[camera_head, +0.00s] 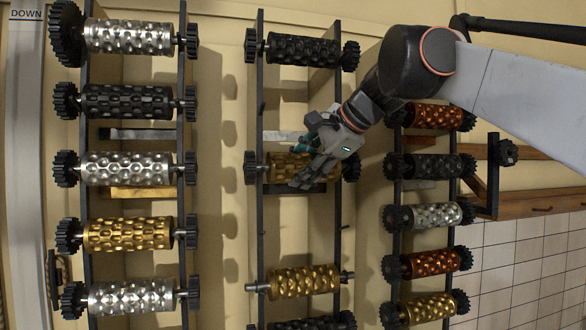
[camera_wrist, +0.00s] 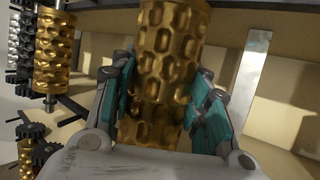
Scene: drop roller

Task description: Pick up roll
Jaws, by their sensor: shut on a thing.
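The gold dimpled roll (camera_head: 283,167) lies across the middle rack, with a black gear at its left end in the head view. In the wrist view the roll (camera_wrist: 170,45) stands large between the fingers. My gripper (camera_head: 316,158) reaches it from the upper right and is shut on it, the teal finger pads on either side of the roll. The gripper also shows in the wrist view (camera_wrist: 160,95). Part of the roll's right side is hidden behind my gripper in the head view. I cannot tell whether the roll is clear of the rack.
The left rack (camera_head: 88,215) holds silver, black and gold rolls. A black roll (camera_head: 303,51) sits above the held roll and another gold roll (camera_head: 305,280) below it. The right rack (camera_head: 398,240) carries several rolls close to my arm. Tiled floor (camera_head: 530,260) is at lower right.

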